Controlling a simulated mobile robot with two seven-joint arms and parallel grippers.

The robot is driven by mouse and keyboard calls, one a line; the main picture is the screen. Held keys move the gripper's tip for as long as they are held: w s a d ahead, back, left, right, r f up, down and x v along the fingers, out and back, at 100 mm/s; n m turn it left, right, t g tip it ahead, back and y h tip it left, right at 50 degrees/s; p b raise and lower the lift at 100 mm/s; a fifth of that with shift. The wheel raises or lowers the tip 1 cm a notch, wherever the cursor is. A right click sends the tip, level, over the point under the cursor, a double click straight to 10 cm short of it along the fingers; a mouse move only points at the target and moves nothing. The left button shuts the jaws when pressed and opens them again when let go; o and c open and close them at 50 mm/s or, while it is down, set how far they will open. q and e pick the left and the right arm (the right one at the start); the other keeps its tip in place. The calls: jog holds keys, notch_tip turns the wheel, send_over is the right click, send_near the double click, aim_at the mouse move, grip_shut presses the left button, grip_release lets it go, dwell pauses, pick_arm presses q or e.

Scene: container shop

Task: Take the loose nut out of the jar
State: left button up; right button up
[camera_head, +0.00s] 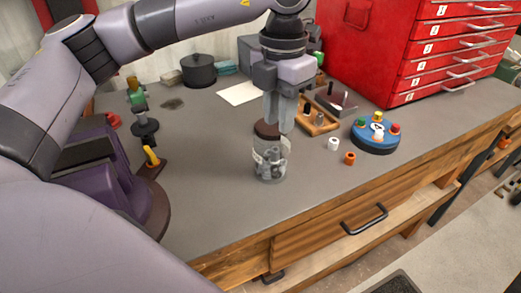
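A clear glass jar (270,174) stands upright on the grey bench top, near the middle of the head view. Small grey metal shapes show inside it; I cannot make out a single loose nut among them. My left gripper (282,128) points down over the jar, its fingertips near the rim. Whether the tips are inside the mouth or just behind it is unclear, and so is the gap between the fingers. A dark brown round piece (266,129) shows at or behind the rim, partly hidden by the fingers. My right gripper is out of view.
A white piece (333,144), an orange piece (349,158) and a blue round holder (367,145) lie right of the jar. A wooden block (322,128) and a red drawer cabinet (360,50) are behind. The bench in front of the jar is clear.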

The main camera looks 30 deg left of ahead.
aim_at(274, 149)
pick_arm(q)
jog(key=f, duration=0.2)
jog(key=f+p, duration=0.1)
jog(key=f, duration=0.1)
jog(key=s+f, duration=0.1)
jog(key=f, duration=0.1)
jog(key=shift+a+f+p, duration=0.1)
jog(key=shift+a+p, duration=0.05)
jog(key=shift+p, duration=0.15)
jog(key=shift+s+f, duration=0.15)
jog(key=shift+f, duration=0.5)
jog(key=shift+c, duration=0.4)
jog(key=shift+w+f, duration=0.2)
jog(key=shift+w, duration=0.35)
grip_shut()
jog(key=shift+s+r, duration=0.1)
jog(key=shift+r, duration=0.25)
